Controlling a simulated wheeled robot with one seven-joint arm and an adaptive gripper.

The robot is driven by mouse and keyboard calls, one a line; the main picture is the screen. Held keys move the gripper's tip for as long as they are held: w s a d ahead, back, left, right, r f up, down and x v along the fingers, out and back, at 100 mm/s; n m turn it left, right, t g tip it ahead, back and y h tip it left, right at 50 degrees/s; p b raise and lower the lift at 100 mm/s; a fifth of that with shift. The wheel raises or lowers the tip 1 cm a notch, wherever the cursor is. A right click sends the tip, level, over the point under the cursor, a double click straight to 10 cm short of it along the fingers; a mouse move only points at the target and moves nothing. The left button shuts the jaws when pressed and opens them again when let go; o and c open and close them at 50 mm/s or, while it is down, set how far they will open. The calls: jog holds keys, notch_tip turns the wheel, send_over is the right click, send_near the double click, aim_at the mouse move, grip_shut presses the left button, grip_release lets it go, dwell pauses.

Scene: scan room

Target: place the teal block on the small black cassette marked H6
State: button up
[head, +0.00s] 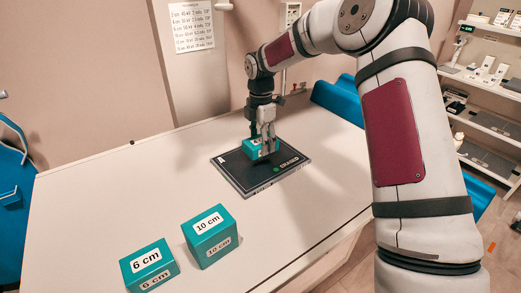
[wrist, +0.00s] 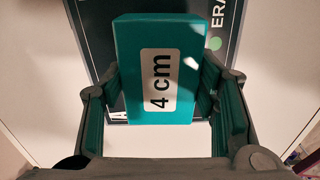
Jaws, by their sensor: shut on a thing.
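My gripper (head: 265,139) is shut on a teal block (head: 252,148) over the black cassette (head: 241,180) on the white table. In the wrist view the teal block (wrist: 133,80) carries a white label reading 4 cm and sits between the two fingers. The cassette is a flat dark plate with a green dot and the word ERASED. A small white mark shows at its left corner, too small to read; I see no H6. Part of the cassette is hidden under the block. I cannot tell whether the block touches it.
A teal block marked 6 cm (head: 148,265) and a taller one marked 10 cm (head: 209,237) stand at the table's front. The white table (head: 100,200) is clear on the left. Blue chairs (head: 340,98) stand behind and shelves (head: 490,85) at the right.

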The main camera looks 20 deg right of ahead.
jog(key=shift+w+f, duration=0.1)
jog(key=shift+f, duration=1.65)
jog(key=shift+f, duration=0.2)
jog(key=o, duration=1.4)
jog(key=shift+c, duration=0.2)
jog(key=shift+r, duration=3.95)
